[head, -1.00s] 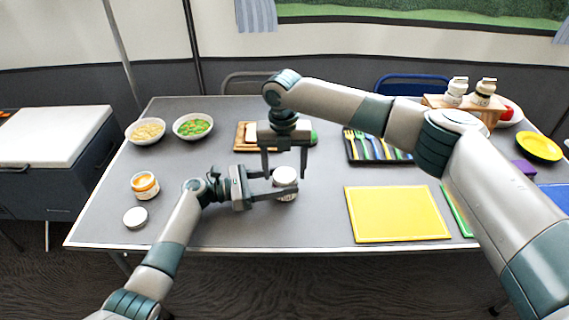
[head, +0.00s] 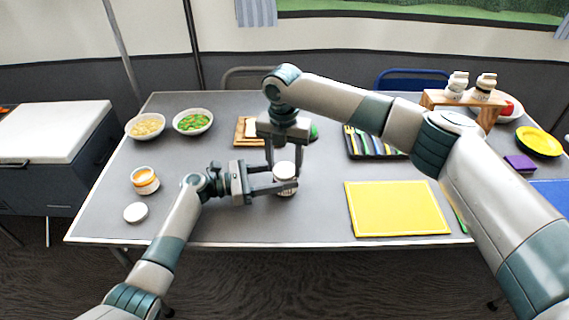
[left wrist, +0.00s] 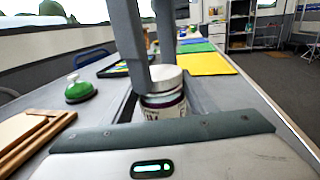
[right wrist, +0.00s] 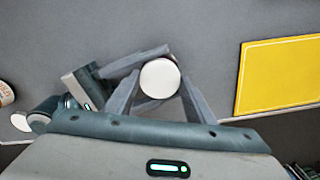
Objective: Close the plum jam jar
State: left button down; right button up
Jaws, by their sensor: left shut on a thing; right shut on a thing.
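The plum jam jar (head: 286,187) stands upright on the table with a white lid (right wrist: 160,79) on top. My left gripper (head: 285,186) reaches in from the left, low down, and is shut on the jar's body. My right gripper (head: 285,171) points down from above and is shut on the white lid, one finger on each side. The lid looks level on the jar; I cannot tell how tightly it sits.
An open orange jar (head: 146,187) and a loose white lid (head: 136,212) are at the left. Two bowls (head: 193,122), a board (head: 244,143) and a cutlery tray (head: 360,155) lie farther back. A yellow board (head: 397,208) is at the right. The front middle is clear.

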jog(key=o, duration=1.2)
jog(key=shift+r, duration=2.3)
jog(key=shift+c, duration=0.5)
notch_tip(320, 180, up, 3)
jog(key=n, duration=0.3)
jog(key=shift+a+r, duration=0.1)
jog(key=shift+r, duration=0.1)
jog(key=shift+f, duration=0.1)
